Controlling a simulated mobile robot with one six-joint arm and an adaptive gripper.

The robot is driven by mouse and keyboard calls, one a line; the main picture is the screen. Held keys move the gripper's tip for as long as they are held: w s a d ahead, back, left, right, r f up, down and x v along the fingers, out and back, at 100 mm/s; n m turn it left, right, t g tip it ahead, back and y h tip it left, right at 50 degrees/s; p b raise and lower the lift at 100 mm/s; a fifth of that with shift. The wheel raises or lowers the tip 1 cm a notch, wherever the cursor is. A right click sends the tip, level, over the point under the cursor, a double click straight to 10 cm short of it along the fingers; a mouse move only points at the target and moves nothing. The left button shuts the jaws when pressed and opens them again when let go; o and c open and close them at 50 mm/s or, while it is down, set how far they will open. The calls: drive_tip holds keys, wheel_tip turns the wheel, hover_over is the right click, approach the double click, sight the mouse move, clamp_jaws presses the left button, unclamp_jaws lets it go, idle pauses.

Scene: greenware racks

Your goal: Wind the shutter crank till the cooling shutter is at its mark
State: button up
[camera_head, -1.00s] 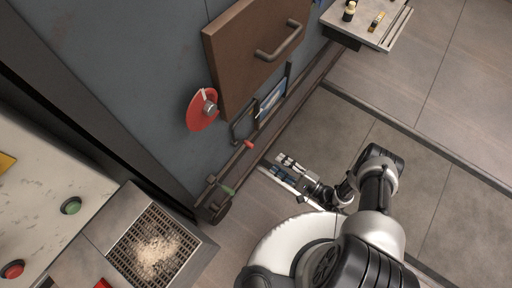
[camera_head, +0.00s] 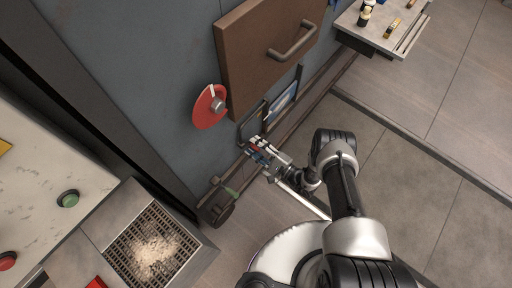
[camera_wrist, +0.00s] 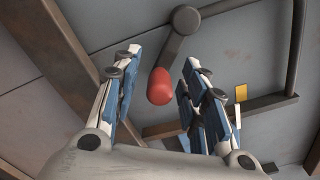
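The crank shows in the wrist view as a dark grey arm (camera_wrist: 178,38) on a round wall pivot, with a red grip (camera_wrist: 158,86) at its lower end. My gripper (camera_wrist: 158,84) is open, with one blue-and-white finger on each side of the red grip; I see gaps on both sides. In the head view my gripper (camera_head: 258,150) is at the low wall rail and mostly hides the crank. I cannot tell which part is the cooling shutter or where its mark is.
A brown panel with a bar handle (camera_head: 292,40) and a red disc with a metal knob (camera_head: 207,108) are on the wall above. A small shelf (camera_head: 385,37) stands upper right; the floor at right is clear.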

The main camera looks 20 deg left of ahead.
drive_tip(key=c, duration=0.9)
clamp_jaws()
drive_tip(key=shift+s+f, duration=0.1)
